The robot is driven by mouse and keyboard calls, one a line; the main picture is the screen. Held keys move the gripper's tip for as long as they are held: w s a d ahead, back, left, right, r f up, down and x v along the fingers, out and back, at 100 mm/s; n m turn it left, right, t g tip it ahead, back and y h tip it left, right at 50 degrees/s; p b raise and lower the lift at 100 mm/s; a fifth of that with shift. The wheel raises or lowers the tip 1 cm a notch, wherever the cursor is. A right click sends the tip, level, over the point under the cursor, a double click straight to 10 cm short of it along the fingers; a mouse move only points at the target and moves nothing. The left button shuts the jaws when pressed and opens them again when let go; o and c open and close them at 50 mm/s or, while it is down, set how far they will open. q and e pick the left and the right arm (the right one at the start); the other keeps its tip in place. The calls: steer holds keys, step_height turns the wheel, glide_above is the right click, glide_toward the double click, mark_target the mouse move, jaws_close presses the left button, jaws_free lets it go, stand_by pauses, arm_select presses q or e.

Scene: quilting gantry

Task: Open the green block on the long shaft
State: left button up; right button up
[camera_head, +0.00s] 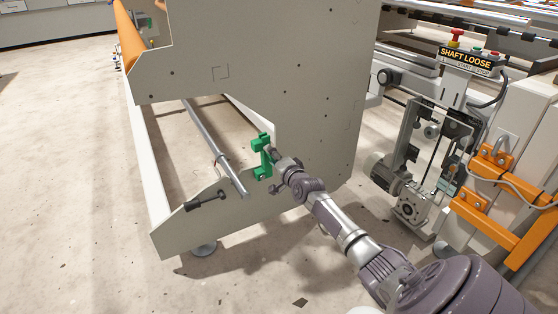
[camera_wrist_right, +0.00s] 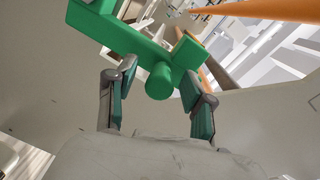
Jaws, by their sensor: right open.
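The green block (camera_head: 262,158) is at the edge of the grey side plate (camera_head: 290,90) in the head view. The long shaft (camera_head: 213,140) is a grey bar running to the left of it. My right gripper (camera_head: 278,161) is right at the block, at the end of my arm. In the right wrist view the green block (camera_wrist_right: 120,35) fills the top, with a round green knob (camera_wrist_right: 159,80) facing me. The right gripper (camera_wrist_right: 155,100) is open, its two fingers on either side of the knob with visible gaps. My left gripper is not in view.
A black-handled lever (camera_head: 206,201) sits on the lower plate. A control box labelled SHAFT LOOSE (camera_head: 466,57), a motor unit (camera_head: 415,205) and orange brackets (camera_head: 485,180) stand to the right. An orange roll (camera_head: 127,35) is at the upper left. The floor at far left is clear.

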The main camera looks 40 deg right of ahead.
steer(key=f+v, duration=0.1)
steer(key=v, duration=1)
steer(key=shift+s+r, duration=0.35)
steer(key=shift+r, duration=0.1)
steer(key=shift+a, duration=0.1)
